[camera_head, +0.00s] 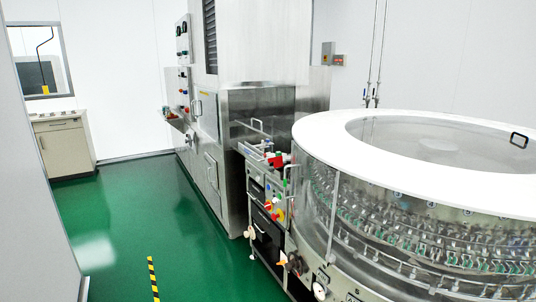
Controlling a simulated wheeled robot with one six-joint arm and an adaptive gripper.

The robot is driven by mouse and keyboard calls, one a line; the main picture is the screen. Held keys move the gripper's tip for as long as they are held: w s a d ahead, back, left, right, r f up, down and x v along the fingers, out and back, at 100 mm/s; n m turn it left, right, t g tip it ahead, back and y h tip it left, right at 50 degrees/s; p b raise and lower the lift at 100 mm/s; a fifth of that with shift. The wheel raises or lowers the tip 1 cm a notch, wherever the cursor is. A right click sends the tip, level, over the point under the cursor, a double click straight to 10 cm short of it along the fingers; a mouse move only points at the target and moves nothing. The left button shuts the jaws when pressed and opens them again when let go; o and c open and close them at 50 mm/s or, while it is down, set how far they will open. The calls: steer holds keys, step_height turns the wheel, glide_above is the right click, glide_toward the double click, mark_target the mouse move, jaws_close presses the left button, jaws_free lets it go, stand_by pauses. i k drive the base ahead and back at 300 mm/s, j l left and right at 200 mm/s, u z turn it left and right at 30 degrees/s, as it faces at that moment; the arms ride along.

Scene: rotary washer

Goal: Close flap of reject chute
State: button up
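I cannot make out the reject chute or its flap for certain at this distance. A stainless-steel unit (268,195) with red, yellow and green fittings stands between the steel cabinet and the round washer. A clear panel with a dark handle (257,125) sits above this unit. Whether any flap there is open or shut is too small to tell. My gripper and arm do not show in this view.
The round washer (320,135) with a white rim and clear walls fills the right side. A tall steel cabinet (262,101) stands at centre. Green floor (150,225) is clear on the left, with a yellow-black stripe (153,279). A beige cabinet (65,150) stands far left.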

mark_target(277, 161)
steer(key=i+j, duration=0.25)
steer(key=i, duration=0.25)
steer(key=i+j, duration=0.25)
steer(key=i, duration=0.25)
steer(key=i+j, duration=0.25)
steer(key=i, duration=0.3)
